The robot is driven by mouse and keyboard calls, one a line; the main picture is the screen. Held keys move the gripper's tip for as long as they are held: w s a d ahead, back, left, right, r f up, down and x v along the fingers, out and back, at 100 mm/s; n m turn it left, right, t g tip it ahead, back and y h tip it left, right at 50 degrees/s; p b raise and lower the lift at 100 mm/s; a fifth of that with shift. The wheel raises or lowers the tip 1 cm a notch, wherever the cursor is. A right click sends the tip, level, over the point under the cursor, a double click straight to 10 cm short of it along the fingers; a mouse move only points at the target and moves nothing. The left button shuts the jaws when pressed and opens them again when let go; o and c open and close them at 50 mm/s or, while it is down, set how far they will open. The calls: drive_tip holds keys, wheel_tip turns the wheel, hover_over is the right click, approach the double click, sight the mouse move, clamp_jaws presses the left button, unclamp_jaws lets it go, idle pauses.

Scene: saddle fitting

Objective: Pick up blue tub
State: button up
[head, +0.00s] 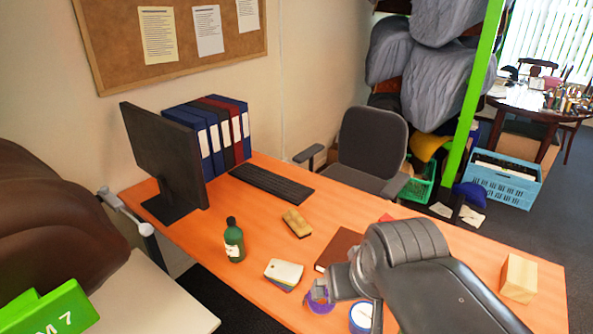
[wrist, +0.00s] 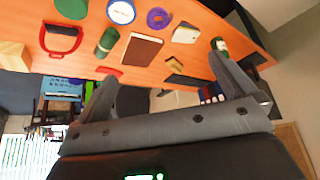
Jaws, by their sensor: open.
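The blue tub (head: 361,316) is a small round tub with a white top and blue side. It stands on the orange desk near the front edge, partly hidden by my arm in the head view. In the wrist view the tub (wrist: 121,11) shows at the top edge, apart from my fingers. My gripper (head: 340,286) is above the desk, just up and left of the tub in the head view. In the wrist view my gripper (wrist: 162,68) has its two fingers spread wide, with nothing held between them.
A purple ring (head: 319,296) lies close left of the tub. A brown notebook (head: 338,248), stacked cards (head: 284,272), a brush-like block (head: 297,222) and a green bottle (head: 234,240) are nearby. A wooden block (head: 518,278) stands right. The desk (head: 205,262) has bare room at left.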

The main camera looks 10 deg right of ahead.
drive_tip(key=g, duration=0.5)
hover_over(366, 314)
wheel_tip(366, 314, down, 22)
drive_tip(key=shift+a+r, duration=0.1)
drive_tip(key=shift+r, duration=0.15)
drive_tip(key=shift+f+g, duration=0.3)
drive_tip(key=shift+f, duration=5.5)
drive_tip(key=shift+c, duration=0.6)
drive_tip(key=c, duration=0.9)
